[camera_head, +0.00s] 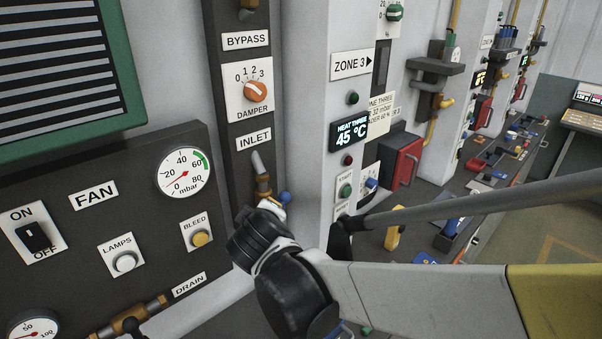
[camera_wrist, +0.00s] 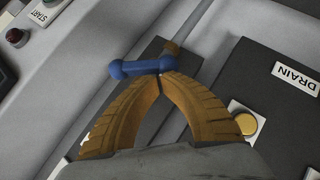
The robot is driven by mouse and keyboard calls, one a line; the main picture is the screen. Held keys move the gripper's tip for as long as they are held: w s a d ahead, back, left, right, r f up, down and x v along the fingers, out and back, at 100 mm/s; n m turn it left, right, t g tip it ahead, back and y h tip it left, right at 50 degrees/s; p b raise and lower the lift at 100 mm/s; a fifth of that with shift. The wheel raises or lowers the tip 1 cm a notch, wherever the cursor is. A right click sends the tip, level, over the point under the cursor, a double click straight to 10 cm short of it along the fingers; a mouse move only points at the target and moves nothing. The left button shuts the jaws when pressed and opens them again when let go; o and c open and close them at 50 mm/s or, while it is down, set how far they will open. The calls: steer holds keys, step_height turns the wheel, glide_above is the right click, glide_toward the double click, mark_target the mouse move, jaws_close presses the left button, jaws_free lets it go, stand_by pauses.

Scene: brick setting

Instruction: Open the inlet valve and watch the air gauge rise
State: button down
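The inlet valve (camera_head: 263,187), under the INLET label (camera_head: 254,139), is a brass fitting on a grey pipe. Its blue handle (camera_head: 285,198) sticks out to the right. In the wrist view the blue handle (camera_wrist: 141,68) lies across the ends of my two brown fingers. My gripper (camera_wrist: 159,82) has its fingertips together at the handle; I see no clear grip around it. In the head view my wrist hides most of the fingers. The mbar gauge (camera_head: 184,172) has a red needle pointing low left, near the bottom of its scale; a green band is at upper right.
Close left are the FAN switch (camera_head: 34,236), LAMPS button (camera_head: 124,262), yellow BLEED button (camera_head: 200,239) and DRAIN pipe (camera_head: 130,318). Above is the orange DAMPER knob (camera_head: 256,91). Right of the valve, the ZONE 3 post carries a display (camera_head: 350,132) reading 45 °C.

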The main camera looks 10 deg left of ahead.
step_height(320, 180, down, 2)
steer(key=n+t+h+b, duration=0.1)
steer(key=n+t+b, duration=0.1)
steer(key=b, duration=0.3)
steer(key=shift+f+t, duration=0.2)
steer(key=shift+t, duration=0.3)
steer(key=n+t+b, duration=0.1)
steer(key=b, duration=0.1)
steer(key=n+t+b, duration=0.1)
steer(key=b, duration=0.1)
steer(key=shift+w+d+f+n+t+h, duration=0.1)
steer(key=shift+w+f+n+t+h, duration=0.05)
steer(key=shift+f+n+t+h, duration=0.2)
steer(key=shift+d+f, duration=0.1)
steer(key=shift+w+b, duration=0.1)
steer(key=shift+b, duration=0.35)
